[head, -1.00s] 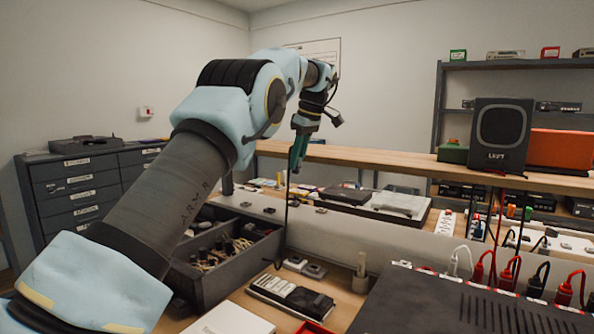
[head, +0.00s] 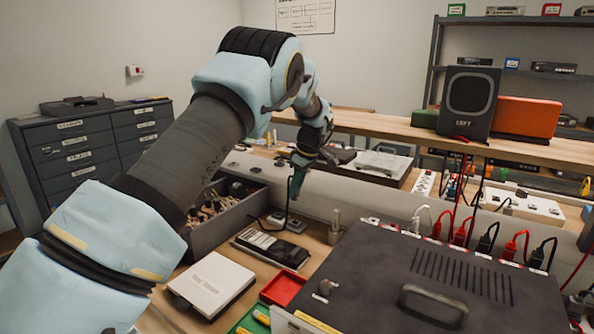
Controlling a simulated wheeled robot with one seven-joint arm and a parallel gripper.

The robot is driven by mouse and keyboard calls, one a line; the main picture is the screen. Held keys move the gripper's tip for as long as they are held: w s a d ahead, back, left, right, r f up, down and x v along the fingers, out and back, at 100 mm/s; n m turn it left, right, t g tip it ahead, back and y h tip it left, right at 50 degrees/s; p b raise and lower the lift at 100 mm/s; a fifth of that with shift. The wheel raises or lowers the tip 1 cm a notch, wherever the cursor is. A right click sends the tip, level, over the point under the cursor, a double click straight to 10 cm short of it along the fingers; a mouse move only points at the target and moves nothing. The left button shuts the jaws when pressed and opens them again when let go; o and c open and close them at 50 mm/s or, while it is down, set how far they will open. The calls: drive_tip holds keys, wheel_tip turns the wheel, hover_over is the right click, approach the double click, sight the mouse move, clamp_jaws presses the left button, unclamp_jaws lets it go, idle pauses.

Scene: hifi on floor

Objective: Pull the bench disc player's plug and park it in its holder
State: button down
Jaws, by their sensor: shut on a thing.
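My gripper (head: 296,187) points down over the bench, left of the row of plugs, with its greenish fingers shut. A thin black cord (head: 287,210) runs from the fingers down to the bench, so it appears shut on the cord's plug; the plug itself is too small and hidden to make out. Small grey blocks (head: 288,223) sit on the bench just below the fingers; I cannot tell if one is the holder. White, red and black plugs (head: 487,238) stand in a row behind a large dark slotted case (head: 400,290). I cannot tell which device is the disc player.
An open grey bin of parts (head: 225,232) lies left of the gripper. A black meter-like device (head: 270,248), a white box (head: 211,283) and a red tray (head: 283,289) lie in front. A black speaker (head: 467,102) stands on the raised shelf behind.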

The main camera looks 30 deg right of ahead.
drive_tip(key=shift+s+f, duration=0.25)
drive_tip(key=shift+f, duration=0.85)
drive_tip(key=shift+f+b, duration=1.25)
drive_tip(key=shift+f, duration=1.05)
drive_tip(key=shift+f+b, duration=0.65)
drive_tip(key=shift+f, duration=0.3)
drive_tip(key=c, duration=0.7)
unclamp_jaws()
drive_tip(key=shift+o, duration=0.2)
drive_tip(key=w+p+v, duration=0.1)
drive_tip(key=v, duration=1.4)
drive_tip(key=shift+a+r+p, duration=0.25)
drive_tip(key=shift+r+p, duration=0.05)
drive_tip(key=shift+r, duration=0.25)
